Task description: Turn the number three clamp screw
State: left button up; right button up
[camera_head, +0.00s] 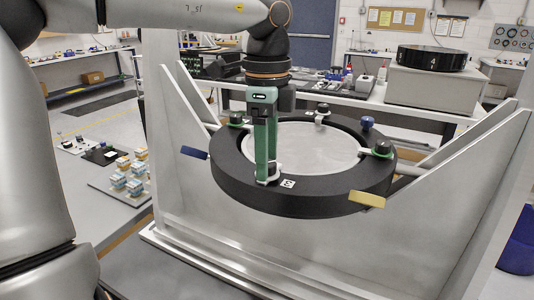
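A black ring-shaped mirror fixture (232,183) holds a pale round mirror (312,148). Clamps with dark knobs sit around its rim: a left clamp (236,119), a back clamp (323,109) and a right clamp (382,147). My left gripper (267,177), with green fingers, points straight down at the front rim. Its fingertips are at a front clamp there, whose screw is mostly hidden behind them. The fingers look close together; whether they grip the screw is unclear. A small white label (288,184) sits just right of the fingertips; its digit is too small to read. My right gripper is out of view.
The ring hangs between the slanted sides of a grey metal frame (185,240). A blue knob (368,122), a blue tab (195,153) and a yellow tab (367,199) stick out from the rim. A black disc (432,58) rests on a box behind.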

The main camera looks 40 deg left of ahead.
pick_arm(q)
notch_tip(320, 180, up, 13)
jog(key=p, duration=0.2)
jog(key=shift+f, duration=0.2)
dwell(0.8)
